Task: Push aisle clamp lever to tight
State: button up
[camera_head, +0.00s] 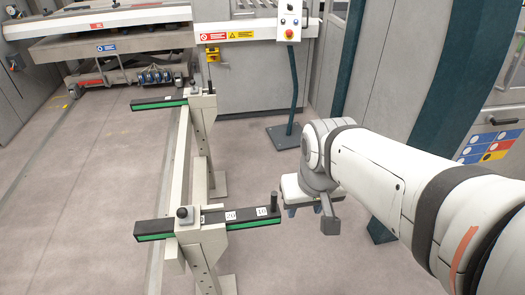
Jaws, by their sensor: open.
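A pale stand carries two black arms with green edges. On the near arm (207,219), a dark knob-like clamp part (184,213) sits at the joint with the rail, and a short dark post (274,201) stands at the right end. A similar dark knob (193,86) sits on the far arm (160,102). I cannot tell which part is the aisle clamp lever, or whether it is loose or tight. My gripper (304,208) points down, open, just right of the near arm's end and apart from the knob. Its jaws are small and partly hidden.
A green post on a floor plate (286,136) holds a control box (289,20) behind my gripper. A pale machine cabinet (250,75) stands behind the stand. A low cart (115,80) is at the back left. The floor left of the stand is clear.

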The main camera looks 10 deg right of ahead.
aim_at(182, 212)
jog(key=z, duration=0.8)
jog(key=k, duration=0.65)
jog(key=u, duration=0.35)
